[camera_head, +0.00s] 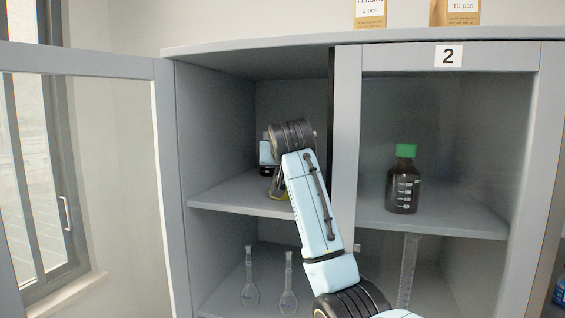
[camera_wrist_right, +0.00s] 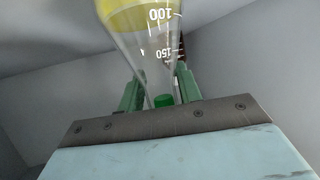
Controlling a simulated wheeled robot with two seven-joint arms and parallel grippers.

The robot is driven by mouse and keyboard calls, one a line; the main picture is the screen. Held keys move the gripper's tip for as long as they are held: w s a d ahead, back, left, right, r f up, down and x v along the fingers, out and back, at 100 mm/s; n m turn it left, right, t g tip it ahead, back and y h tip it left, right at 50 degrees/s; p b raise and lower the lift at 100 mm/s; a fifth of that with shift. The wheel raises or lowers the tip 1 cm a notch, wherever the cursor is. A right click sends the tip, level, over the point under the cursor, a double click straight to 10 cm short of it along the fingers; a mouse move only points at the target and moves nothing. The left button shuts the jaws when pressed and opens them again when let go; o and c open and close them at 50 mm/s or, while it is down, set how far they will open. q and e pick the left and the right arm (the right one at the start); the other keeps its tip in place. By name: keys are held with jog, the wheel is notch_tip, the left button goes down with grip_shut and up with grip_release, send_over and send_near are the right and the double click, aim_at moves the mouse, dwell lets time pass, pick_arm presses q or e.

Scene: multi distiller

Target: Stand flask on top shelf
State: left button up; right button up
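The flask (camera_wrist_right: 145,35) is clear, with yellow liquid and white volume marks. It fills the upper middle of the right wrist view. My right gripper (camera_wrist_right: 160,80) has a green finger on each side of its narrowing neck and looks shut on it; a green piece shows between the fingers. In the head view, a yellowish part of the flask (camera_head: 272,190) shows at the top shelf (camera_head: 228,196) of the left compartment, mostly behind my right arm. I cannot tell whether its base touches the shelf. My left gripper is not in view.
A dark bottle with a green cap (camera_head: 404,185) stands on the right compartment's shelf. Two empty narrow-necked flasks (camera_head: 288,292) and a graduated cylinder (camera_head: 408,270) stand below. An open cabinet door (camera_head: 80,62) is at left. A divider (camera_head: 346,130) stands right of my arm.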

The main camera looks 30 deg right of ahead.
jog(key=shift+o, duration=1.2)
jog(key=shift+r, duration=0.15)
jog(key=shift+s+a+r, duration=0.1)
jog(key=shift+s+a, duration=0.05)
jog(key=shift+s, duration=0.15)
jog(key=b+v, duration=0.4)
jog(key=v, duration=0.7)
jog(key=shift+s+a+r, duration=0.1)
jog(key=shift+r, duration=0.05)
